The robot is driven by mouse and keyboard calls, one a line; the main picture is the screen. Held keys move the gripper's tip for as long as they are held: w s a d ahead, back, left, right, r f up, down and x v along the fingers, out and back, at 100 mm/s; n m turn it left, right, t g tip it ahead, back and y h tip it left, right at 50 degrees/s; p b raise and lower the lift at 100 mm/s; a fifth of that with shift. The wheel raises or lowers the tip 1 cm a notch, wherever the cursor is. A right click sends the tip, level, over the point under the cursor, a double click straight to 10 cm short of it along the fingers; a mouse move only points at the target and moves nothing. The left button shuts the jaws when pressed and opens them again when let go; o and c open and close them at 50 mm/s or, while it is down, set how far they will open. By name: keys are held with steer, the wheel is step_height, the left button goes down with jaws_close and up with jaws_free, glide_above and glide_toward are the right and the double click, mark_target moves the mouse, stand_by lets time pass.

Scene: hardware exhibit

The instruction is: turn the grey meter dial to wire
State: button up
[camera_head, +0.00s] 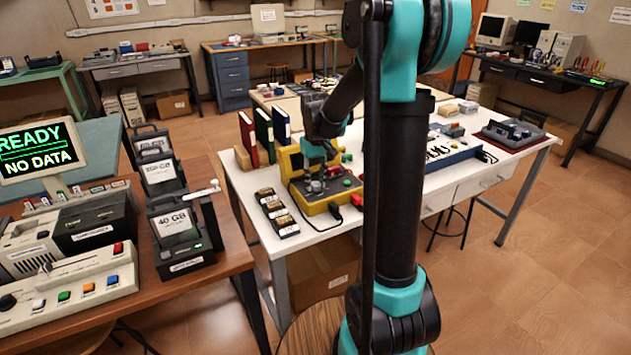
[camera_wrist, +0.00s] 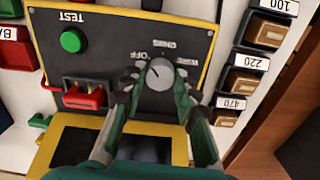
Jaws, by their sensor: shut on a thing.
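The meter (camera_head: 322,206) is a yellow-edged box with a dark panel on the white table in the head view. Its panel (camera_wrist: 105,40) shows upside down in the wrist view. The grey dial (camera_wrist: 159,75) sits between labels reading OFF, OHMS and WIRE. Its pale mark appears to point toward OFF. My gripper (camera_wrist: 158,78) is shut on the dial, one fingertip on each side.
On the panel are a green TEST button (camera_wrist: 73,41) and a red clip-like part (camera_wrist: 83,98). Labelled component boxes (camera_wrist: 264,32) stand close beside the meter. Red, green and blue binders (camera_head: 264,133) stand behind it. The table's right part holds small tools.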

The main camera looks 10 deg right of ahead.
mark_target(316, 183)
steer(key=m, duration=0.8)
steer(key=shift+m, duration=0.3)
steer(key=m, duration=0.4)
steer(key=shift+m, duration=2.3)
steer(key=o, duration=1.2)
steer(key=shift+c, duration=0.2)
step_height(316, 183, up, 12)
